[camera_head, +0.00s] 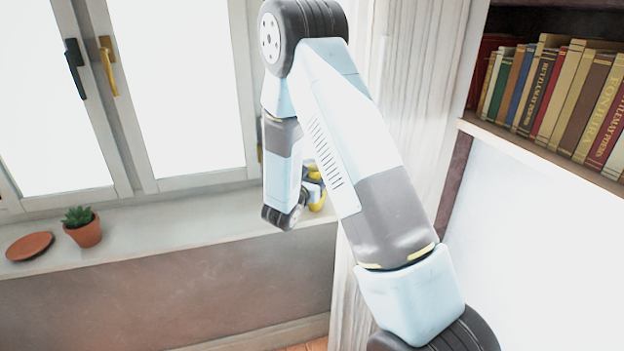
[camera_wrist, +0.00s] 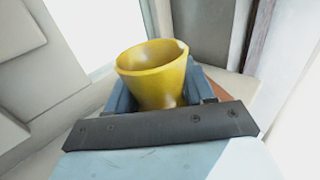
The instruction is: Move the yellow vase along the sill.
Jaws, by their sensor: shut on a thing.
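The yellow vase (camera_head: 317,193) is at the right end of the window sill (camera_head: 190,232), mostly hidden behind my arm in the head view. In the wrist view the vase (camera_wrist: 150,77) shows its open round rim and tapered side, leaning a little in the picture. My gripper (camera_wrist: 160,88) is shut on the vase, with one finger on each side of it. In the head view my gripper (camera_head: 310,188) is largely covered by my own arm. Whether the vase's base touches the sill is hidden.
A small potted succulent (camera_head: 83,228) and a flat terracotta saucer (camera_head: 29,246) are on the left of the sill. A terracotta-coloured patch (camera_wrist: 217,92) shows right of the vase. The middle sill is clear. A bookshelf (camera_head: 545,145) stands at right, windows behind.

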